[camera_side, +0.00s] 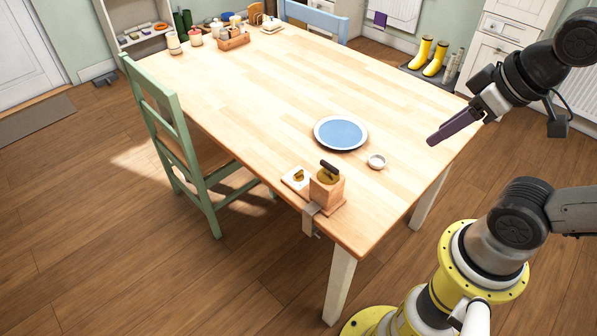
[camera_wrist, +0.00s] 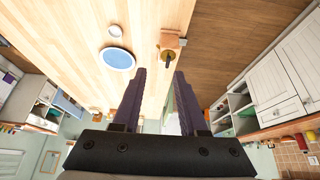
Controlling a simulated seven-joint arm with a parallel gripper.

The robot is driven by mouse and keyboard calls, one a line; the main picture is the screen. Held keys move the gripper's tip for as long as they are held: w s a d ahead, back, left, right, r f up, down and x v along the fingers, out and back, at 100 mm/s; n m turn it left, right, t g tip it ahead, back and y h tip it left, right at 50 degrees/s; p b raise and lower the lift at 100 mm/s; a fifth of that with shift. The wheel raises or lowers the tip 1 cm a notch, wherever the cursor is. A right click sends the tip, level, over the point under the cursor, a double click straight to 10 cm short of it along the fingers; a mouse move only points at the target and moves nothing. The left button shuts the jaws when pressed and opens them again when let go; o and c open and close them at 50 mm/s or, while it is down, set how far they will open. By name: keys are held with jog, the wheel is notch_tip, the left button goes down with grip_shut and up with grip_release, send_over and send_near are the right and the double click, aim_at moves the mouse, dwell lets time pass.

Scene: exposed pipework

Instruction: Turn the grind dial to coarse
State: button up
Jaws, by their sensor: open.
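A wooden grinder block (camera_side: 327,190) stands at the table's near edge, clamped there by a grey bracket (camera_side: 309,217). On its top is a round brass piece with a dark bar (camera_side: 329,168). Beside it is a small white plate with a brass-coloured knob (camera_side: 298,176). I cannot tell which of these is the grind dial, and no markings are readable. In the wrist view the block (camera_wrist: 171,41) is small, beyond the fingertips. My gripper (camera_side: 432,141) is open and empty, above the right side of the table and well apart from the block; its purple fingers also show in the wrist view (camera_wrist: 158,72).
A blue plate (camera_side: 341,132) and a small white cup (camera_side: 376,161) are on the table near the block. A green chair (camera_side: 185,150) stands at the left edge. Jars and a wooden caddy (camera_side: 233,39) are at the far end. The table's middle is clear.

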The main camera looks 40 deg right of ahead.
notch_tip(320, 180, up, 4)
jog(key=w+d+n, duration=0.1)
jog(key=w+n, duration=0.2)
jog(key=n, duration=0.1)
jog(key=n+g+h, duration=0.4)
jog(key=n, duration=0.8)
send_over(298, 172)
jog(key=s+a, duration=0.1)
notch_tip(298, 172, down, 9)
jog(key=a+f+n+g, duration=0.2)
jog(key=a+f, duration=0.3)
jog(key=f, duration=0.7)
jog(key=x, duration=0.4)
jog(key=w+x, duration=0.1)
jog(key=x, duration=0.8)
jog(key=shift+w+d+r, duration=0.15)
jog(key=shift+d, duration=0.25)
